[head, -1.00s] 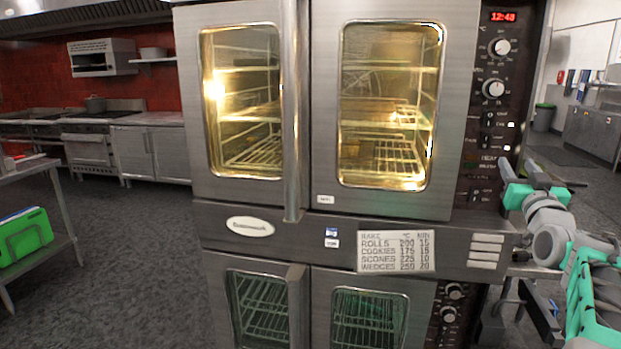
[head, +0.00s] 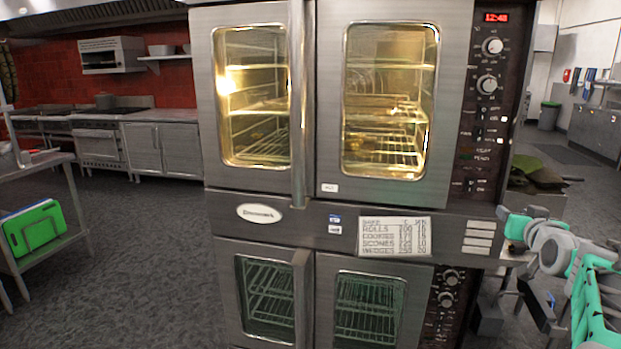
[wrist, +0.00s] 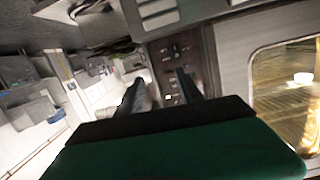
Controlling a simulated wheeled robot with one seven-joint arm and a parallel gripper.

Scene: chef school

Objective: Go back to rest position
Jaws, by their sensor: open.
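My gripper (head: 505,228) is at the right of the head view, in front of the right side of a double-stacked steel oven (head: 270,215). It is open and I see nothing held in it. In the wrist view my gripper (wrist: 160,88) shows two dark fingers apart, with the oven's control panel (wrist: 173,72) beyond them. The picture is tilted there. I cannot tell the exact gap between the fingers and the oven.
The oven doors are shut. A steel table (head: 38,164) with a green board (head: 34,229) on its lower shelf stands at the left. Stoves (head: 97,145) and cabinets (head: 162,147) line the back wall. Grey floor (head: 140,260) is clear between the table and the oven.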

